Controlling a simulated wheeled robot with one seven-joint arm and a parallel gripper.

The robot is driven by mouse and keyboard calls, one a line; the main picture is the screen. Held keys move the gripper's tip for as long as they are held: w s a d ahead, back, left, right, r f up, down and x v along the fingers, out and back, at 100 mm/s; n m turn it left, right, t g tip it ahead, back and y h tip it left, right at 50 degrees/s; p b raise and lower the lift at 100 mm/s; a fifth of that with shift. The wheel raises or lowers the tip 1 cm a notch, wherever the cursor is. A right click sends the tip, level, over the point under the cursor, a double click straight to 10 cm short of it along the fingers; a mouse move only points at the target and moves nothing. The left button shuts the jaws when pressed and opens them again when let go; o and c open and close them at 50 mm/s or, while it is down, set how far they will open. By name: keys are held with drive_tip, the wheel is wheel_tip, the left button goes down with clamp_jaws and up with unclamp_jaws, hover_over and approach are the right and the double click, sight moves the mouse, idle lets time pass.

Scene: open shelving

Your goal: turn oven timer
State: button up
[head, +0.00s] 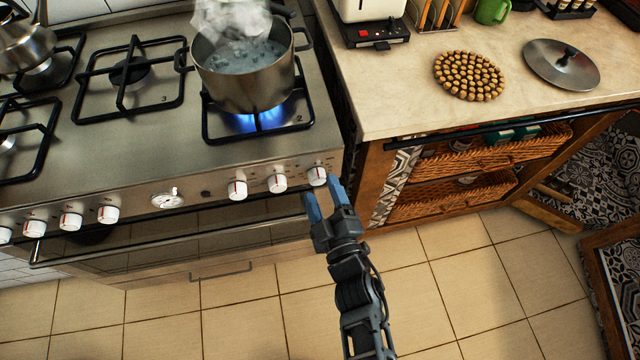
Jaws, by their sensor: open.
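The stove's front panel (206,191) carries a row of white knobs with red marks and a round white dial (167,199) with a metal pointer. No label shows which control is the oven timer. My gripper (322,195) is open, with its blue fingers pointing at the rightmost white knob (317,175). The fingertips are close to the knob's lower edge, one toward each side; I cannot tell whether they touch it. Two more white knobs, a near one (277,182) and a farther one (237,189), are left of it.
A steaming pot (245,85) stands on a lit burner with blue flame (268,118), above the right knobs. The oven handle (200,236) runs below the panel. A wooden counter unit (378,172) stands to the right. The tiled floor (240,310) in front is clear.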

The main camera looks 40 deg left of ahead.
drive_tip(key=shift+x, duration=1.2)
drive_tip(key=shift+c, duration=0.5)
drive_tip(key=c, duration=0.9)
drive_tip(key=shift+c, duration=0.2)
drive_tip(key=o, duration=1)
drive_tip(key=shift+o, duration=0.2)
drive_tip(key=v, duration=0.8)
